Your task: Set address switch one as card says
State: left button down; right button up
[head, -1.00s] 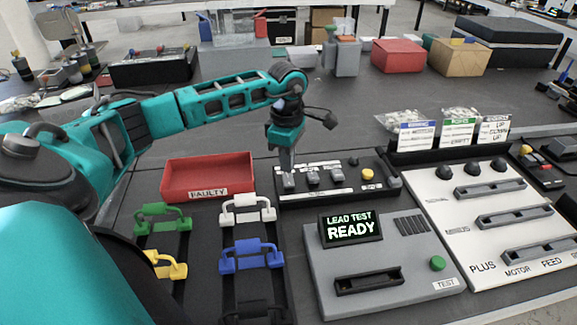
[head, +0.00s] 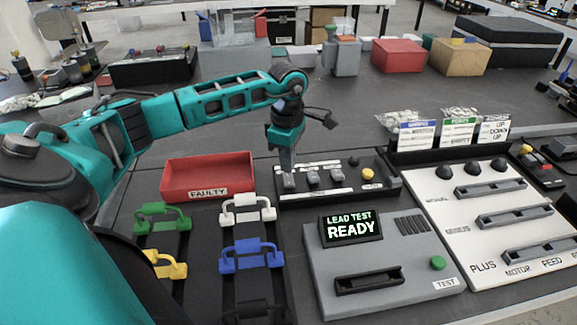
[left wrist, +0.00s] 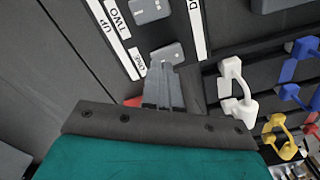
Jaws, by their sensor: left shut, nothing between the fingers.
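The black switch panel (head: 330,190) carries a row of three grey address switches with white label strips. Switch one (head: 289,181) is the leftmost; switch two (head: 312,177) and the third switch (head: 337,174) are to its right. In the left wrist view, switch one (left wrist: 172,52) lies by the "ONE" label, just past the fingertips. My left gripper (head: 287,168) is shut and empty, pointing down at switch one; I cannot tell whether it touches. The card (head: 494,129) at the back right reads "UP", "DOWN", "UP". My right gripper is out of view.
A red "FAULTY" bin (head: 208,177) stands left of the panel. White (head: 247,209), blue (head: 251,255), green (head: 162,216) and yellow (head: 167,264) leads sit in front of it. The grey lead tester (head: 400,270) stands in front of the panel, a white board (head: 470,220) to the right.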

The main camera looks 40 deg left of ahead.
aim_at(287, 174)
pick_arm(q)
jog(key=shift+f+b, duration=0.65)
jog(key=shift+f, duration=0.35)
jog(key=shift+s+r, duration=0.1)
dwell(0.3)
jog(key=shift+r+p, duration=2.65)
jog(key=shift+r, duration=0.8)
